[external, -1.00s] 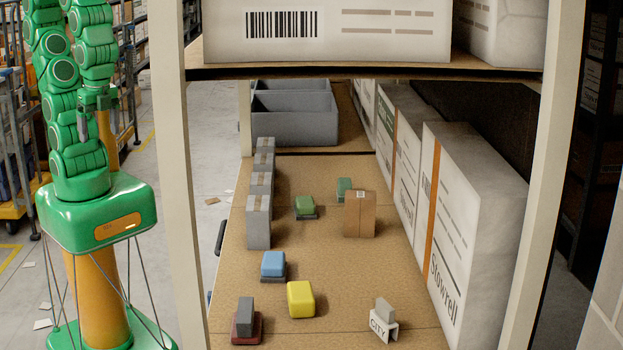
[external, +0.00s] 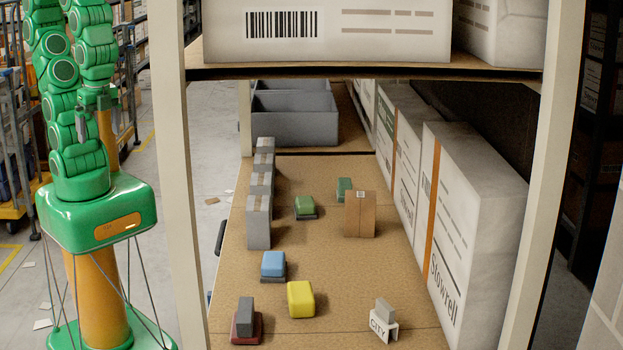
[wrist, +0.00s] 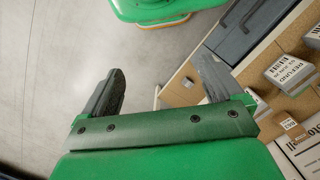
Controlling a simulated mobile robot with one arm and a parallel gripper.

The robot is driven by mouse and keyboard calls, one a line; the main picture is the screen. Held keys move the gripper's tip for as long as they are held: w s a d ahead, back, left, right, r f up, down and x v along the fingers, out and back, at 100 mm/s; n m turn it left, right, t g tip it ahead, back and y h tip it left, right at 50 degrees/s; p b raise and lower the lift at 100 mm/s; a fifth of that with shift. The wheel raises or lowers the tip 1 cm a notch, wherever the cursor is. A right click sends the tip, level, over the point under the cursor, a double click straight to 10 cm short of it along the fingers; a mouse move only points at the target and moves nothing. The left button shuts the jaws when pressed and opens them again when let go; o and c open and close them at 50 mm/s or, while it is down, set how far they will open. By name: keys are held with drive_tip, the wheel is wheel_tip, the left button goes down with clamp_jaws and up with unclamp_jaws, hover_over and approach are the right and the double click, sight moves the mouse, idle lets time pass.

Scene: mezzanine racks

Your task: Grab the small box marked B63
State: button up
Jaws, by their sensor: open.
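A small brown cardboard box (external: 360,214) with a white label on its upper front stands upright on the shelf, right of the middle. In the wrist view a brown box with a white label (wrist: 289,124) shows at the right edge; its small marking is too blurred to read surely as B63. My gripper (wrist: 160,68) is open and empty, its two dark fingers wide apart. In the external view my gripper (external: 95,112) is left of the rack, outside it and well away from the brown box.
The rack's cream post (external: 178,170) stands between my arm and the shelf (external: 335,275). Grey boxes (external: 258,222) line the shelf's left edge. Blue (external: 273,264), yellow (external: 300,299) and green (external: 305,206) blocks lie about. Large white cartons (external: 470,230) stand at right. An upper shelf (external: 370,72) hangs above.

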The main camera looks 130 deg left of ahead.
drive_tip(key=n+t+y, duration=0.8)
drive_tip(key=t, duration=0.4)
approach(361, 199)
drive_tip(key=a+f, duration=0.3)
drive_tip(key=shift+t, duration=0.3)
drive_tip(key=shift+a+x, duration=0.2)
drive_tip(key=shift+x, duration=3.6)
drive_tip(key=shift+s+r, duration=0.1)
drive_tip(key=shift+r, duration=0.05)
drive_tip(key=c, duration=1.2)
drive_tip(key=shift+o, duration=0.2)
drive_tip(key=shift+r, duration=0.1)
